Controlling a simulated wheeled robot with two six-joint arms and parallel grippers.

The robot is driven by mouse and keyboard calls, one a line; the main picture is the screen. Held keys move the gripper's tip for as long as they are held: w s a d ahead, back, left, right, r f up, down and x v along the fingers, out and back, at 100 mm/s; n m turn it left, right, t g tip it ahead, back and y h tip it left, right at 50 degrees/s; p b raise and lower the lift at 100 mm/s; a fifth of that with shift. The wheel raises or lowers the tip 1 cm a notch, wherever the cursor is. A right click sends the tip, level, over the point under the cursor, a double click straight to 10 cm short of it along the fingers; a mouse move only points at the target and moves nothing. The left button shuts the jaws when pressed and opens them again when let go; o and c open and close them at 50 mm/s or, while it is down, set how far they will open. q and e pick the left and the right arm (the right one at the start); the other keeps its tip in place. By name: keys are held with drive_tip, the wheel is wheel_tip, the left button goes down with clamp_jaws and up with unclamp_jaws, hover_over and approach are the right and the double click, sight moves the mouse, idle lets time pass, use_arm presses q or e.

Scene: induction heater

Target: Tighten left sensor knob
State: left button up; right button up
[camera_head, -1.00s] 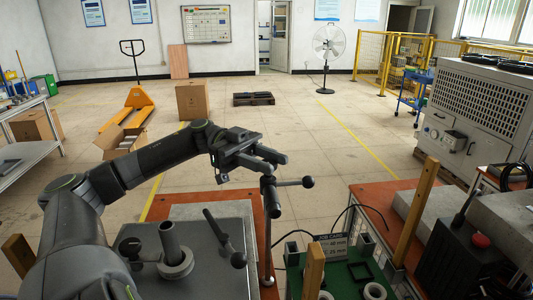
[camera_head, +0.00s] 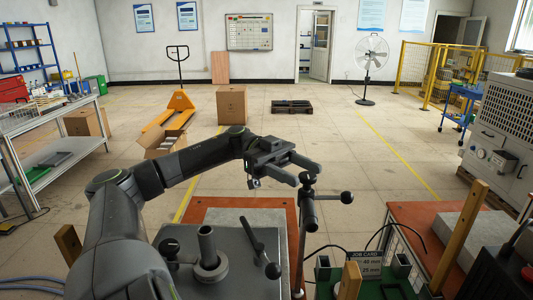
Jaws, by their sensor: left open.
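A dark post (camera_head: 309,215) with a black ball-ended handle (camera_head: 347,198) stands at the right edge of the grey machine top (camera_head: 225,245). A small dark knob (camera_head: 305,177) shows at the top of the post. I cannot tell which of these is the left sensor knob. My left gripper (camera_head: 307,173) is open, its two fingers pointing right. The fingertips overlap the top of the post in the picture. I cannot tell whether they touch it. My right gripper is not in view.
A grey upright cylinder (camera_head: 207,246) and a ball-ended lever (camera_head: 252,234) stand on the machine top. Open floor lies beyond.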

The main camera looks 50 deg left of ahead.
use_arm(q)
drive_tip(key=s+a, duration=0.1)
drive_tip(key=a, duration=1.3)
drive_tip(key=shift+s+a, duration=0.25)
drive_tip(key=shift+a, duration=0.15)
